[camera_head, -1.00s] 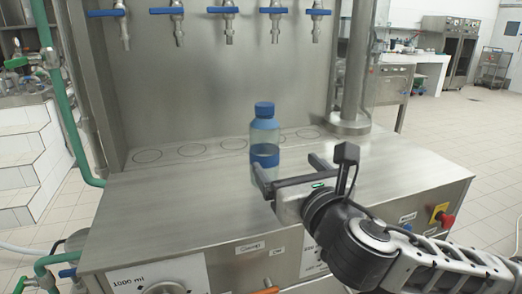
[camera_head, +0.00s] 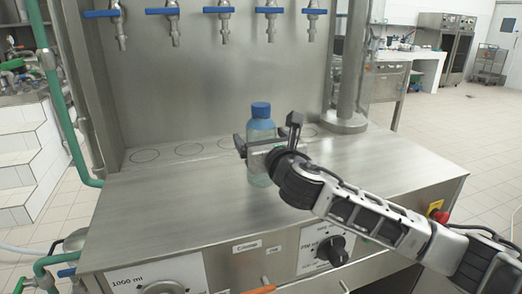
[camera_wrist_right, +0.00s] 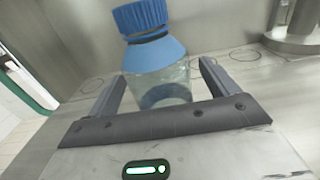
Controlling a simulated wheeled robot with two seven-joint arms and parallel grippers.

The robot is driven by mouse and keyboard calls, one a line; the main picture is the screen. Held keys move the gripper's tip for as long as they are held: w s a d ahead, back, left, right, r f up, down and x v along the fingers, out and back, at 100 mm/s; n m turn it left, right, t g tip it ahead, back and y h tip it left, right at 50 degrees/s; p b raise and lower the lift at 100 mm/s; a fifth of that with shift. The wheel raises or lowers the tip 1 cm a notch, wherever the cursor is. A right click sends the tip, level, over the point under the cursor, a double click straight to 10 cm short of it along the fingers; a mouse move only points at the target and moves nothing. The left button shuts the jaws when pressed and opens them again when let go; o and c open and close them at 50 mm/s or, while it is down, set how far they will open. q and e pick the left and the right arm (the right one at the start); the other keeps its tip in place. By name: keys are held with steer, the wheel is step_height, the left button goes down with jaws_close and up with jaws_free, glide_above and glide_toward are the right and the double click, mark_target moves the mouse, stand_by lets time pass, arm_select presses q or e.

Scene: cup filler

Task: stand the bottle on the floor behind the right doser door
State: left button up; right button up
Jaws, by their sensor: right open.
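The bottle (camera_head: 260,127) is clear with a blue cap and stands upright on the steel counter (camera_head: 185,195). My right gripper (camera_head: 264,146) is open, with one finger on each side of the bottle. In the right wrist view the bottle (camera_wrist_right: 156,56) rises between the two fingers (camera_wrist_right: 163,80), and the palm bar hides its lower part. I cannot tell whether the fingers touch it. Below the counter are front panels with a knob (camera_head: 332,250) and an orange handle (camera_head: 262,289). The right doser door and the floor behind it cannot be made out. My left gripper is out of view.
Several blue-handled taps (camera_head: 223,20) hang over the back of the counter, above marked circles (camera_head: 189,149). A steel post (camera_head: 350,70) stands at the back right. A red button (camera_head: 441,216) sits at the right front corner. The counter's left part is clear.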

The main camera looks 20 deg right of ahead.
steer(key=shift+w, duration=0.4)
steer(key=c, duration=1.2)
steer(key=shift+r, duration=0.15)
steer(key=c, duration=0.3)
steer(key=shift+c, duration=0.2)
